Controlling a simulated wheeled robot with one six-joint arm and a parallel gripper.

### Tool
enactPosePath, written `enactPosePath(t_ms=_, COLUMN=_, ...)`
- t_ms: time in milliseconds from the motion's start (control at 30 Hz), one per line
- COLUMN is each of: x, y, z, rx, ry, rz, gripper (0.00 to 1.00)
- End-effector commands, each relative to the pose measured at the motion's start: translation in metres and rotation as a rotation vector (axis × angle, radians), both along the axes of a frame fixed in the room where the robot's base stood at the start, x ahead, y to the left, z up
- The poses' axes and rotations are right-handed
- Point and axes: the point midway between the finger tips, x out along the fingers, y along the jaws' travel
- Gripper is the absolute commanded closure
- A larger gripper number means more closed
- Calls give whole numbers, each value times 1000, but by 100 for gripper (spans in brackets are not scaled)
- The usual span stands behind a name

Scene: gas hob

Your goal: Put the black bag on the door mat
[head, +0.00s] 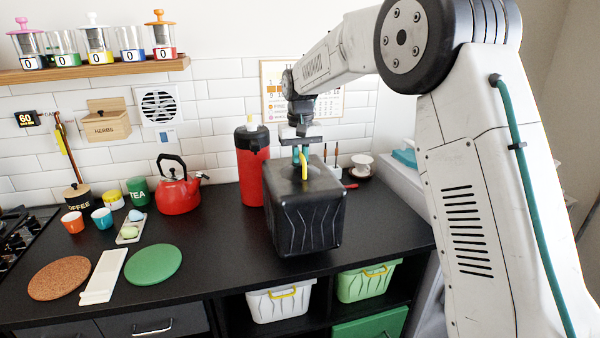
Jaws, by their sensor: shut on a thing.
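The black bag (304,212) is a boxy black shape with ribbed sides and a yellow loop on top. It is upright over the right part of the black counter, and I cannot tell whether it touches the counter. My gripper (302,158) comes down from above and is shut on the bag at the yellow loop; the fingertips are small and partly hidden. I see no door mat in this view.
A red canister (251,170) stands close behind the bag, with a red kettle (178,190) to its left. Round cork (60,277) and green (153,264) pads lie front left. White (280,303) and green (366,284) bins sit below the counter.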

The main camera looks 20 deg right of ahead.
Motion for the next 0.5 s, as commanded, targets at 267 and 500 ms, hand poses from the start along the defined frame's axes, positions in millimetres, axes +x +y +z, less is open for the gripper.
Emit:
enactPosePath(t_ms=267, x=4, y=0, z=-18, rx=0, ry=0, rz=0, gripper=100)
enactPosePath(t_ms=500, x=4, y=0, z=-34, rx=0, ry=-3, rz=0, gripper=100)
